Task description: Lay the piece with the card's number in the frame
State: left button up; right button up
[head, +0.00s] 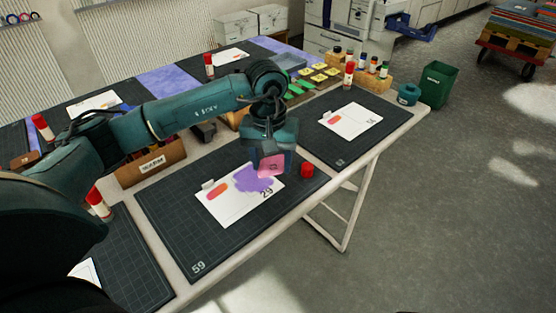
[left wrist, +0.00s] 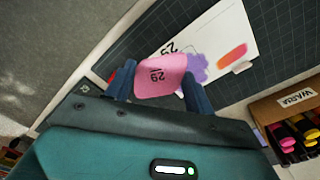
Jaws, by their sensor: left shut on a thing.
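My left gripper (head: 270,152) is shut on a pink piece (head: 271,166), held above the right part of a white card. In the left wrist view the pink piece (left wrist: 160,76) sits between the fingertips (left wrist: 158,88) and bears dark figures, hard to read for sure. The white card (head: 228,211) lies on a dark mat marked 59 (head: 180,235). It bears an orange patch, a purple patch and the number 29; the card also shows in the left wrist view (left wrist: 222,35). My right gripper is not in view.
A red cap (head: 307,170) stands right of the card. A labelled wooden box (head: 150,165) stands behind the mat. Another mat with a white card (head: 350,121) lies to the right, near a green bin (head: 437,84). Glue sticks (head: 98,203) stand at the left.

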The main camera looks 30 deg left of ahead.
pick_arm(q)
jog(key=shift+w+a+n+p, duration=0.6)
jog(key=shift+a, duration=0.15)
jog(key=n+p, duration=0.2)
send_over(252, 182)
jog(key=f, duration=0.1)
jog(key=shift+d+f, duration=0.1)
jog(key=shift+f, duration=0.5)
jog(key=shift+f+b, duration=0.35)
jog(key=shift+f, duration=0.35)
notch_tip(252, 182, down, 3)
jog(key=shift+f+b, duration=0.15)
jog(key=shift+b, duration=0.75)
jog(key=shift+f+b, duration=0.4)
jog(key=shift+f, duration=0.35)
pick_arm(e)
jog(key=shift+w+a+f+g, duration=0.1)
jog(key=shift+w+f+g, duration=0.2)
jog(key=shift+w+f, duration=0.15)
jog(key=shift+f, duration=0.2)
